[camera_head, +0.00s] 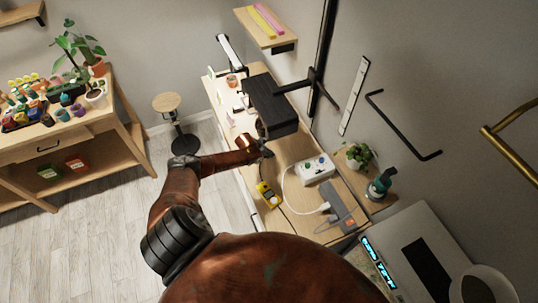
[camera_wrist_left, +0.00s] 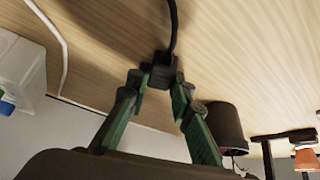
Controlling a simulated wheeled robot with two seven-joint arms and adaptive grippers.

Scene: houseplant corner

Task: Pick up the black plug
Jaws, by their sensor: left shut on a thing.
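The black plug (camera_wrist_left: 164,72) is between the fingertips of my left gripper (camera_wrist_left: 162,84) in the left wrist view, with its black cable running up from it over the wooden tabletop (camera_wrist_left: 110,50). The fingers are shut on the plug's sides. How far the plug is from the tabletop is hard to tell. In the head view, my left gripper (camera_head: 266,151) is over the wooden desk (camera_head: 300,147), in front of a black box-shaped thing (camera_head: 272,104); the plug is too small to make out there. My right gripper is in neither view.
A yellow device (camera_head: 268,195) lies on the desk near the gripper. A white socket block (camera_head: 314,168) with green and blue parts and a grey strip (camera_head: 343,206) lie to the right, with a white cable. A stool (camera_head: 184,143) stands left of the desk.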

